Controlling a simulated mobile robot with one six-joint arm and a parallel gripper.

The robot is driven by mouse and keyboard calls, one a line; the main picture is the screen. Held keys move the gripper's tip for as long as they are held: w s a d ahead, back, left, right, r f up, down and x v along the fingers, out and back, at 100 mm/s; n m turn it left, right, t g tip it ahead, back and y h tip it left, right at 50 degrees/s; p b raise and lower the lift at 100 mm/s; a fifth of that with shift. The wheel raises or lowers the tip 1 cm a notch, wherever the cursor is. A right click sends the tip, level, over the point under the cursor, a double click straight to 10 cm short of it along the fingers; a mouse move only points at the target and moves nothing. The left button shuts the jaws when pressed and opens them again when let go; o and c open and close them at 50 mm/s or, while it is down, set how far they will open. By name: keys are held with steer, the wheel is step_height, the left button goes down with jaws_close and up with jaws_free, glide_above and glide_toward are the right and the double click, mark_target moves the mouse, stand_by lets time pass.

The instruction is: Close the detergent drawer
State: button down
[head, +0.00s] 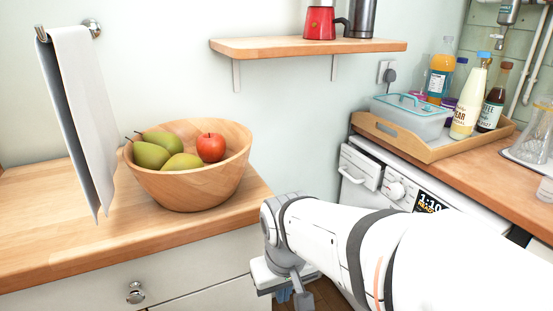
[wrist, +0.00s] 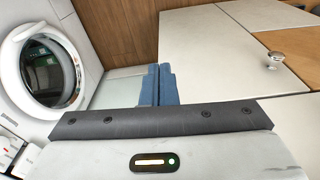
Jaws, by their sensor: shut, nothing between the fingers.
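The white detergent drawer (head: 360,168) is at the left end of the washing machine's (head: 400,180) front panel in the head view. Its front stands out from the panel, with a dark gap behind its top edge, so it looks open. My gripper (head: 283,296) points down at the bottom middle, left of the drawer and apart from it. In the wrist view its blue fingers (wrist: 159,86) are together and empty. The machine's round door (wrist: 50,65) is at the left there. I cannot clearly make out the drawer in that view. My arm hides the machine's lower front in the head view.
A wooden counter (head: 50,235) with a fruit bowl (head: 190,185) is left of my gripper; its cabinet has a round knob (head: 135,292). A wooden tray (head: 440,150) with a tub and bottles sits above the machine. Wooden floor (wrist: 120,25) shows between cabinet and machine.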

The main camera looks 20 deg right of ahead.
steer(key=w+d+r+n+g+h+p, duration=0.15)
steer(key=w+d+h, duration=0.5)
steer(key=d, duration=0.75)
steer(key=n+t+h+p, duration=0.2)
steer(key=n+h+p, duration=0.85)
steer(key=n, duration=0.75)
glide_toward(370, 179)
steer(key=shift+m+h, duration=0.25)
steer(key=shift+h, duration=0.15)
steer(key=d, duration=0.6)
steer(key=shift+w+d+f, duration=0.25)
steer(key=shift+d+f, duration=0.05)
steer(key=shift+d, duration=0.1)
steer(key=shift+w+b, duration=0.1)
steer(key=shift+b, duration=0.2)
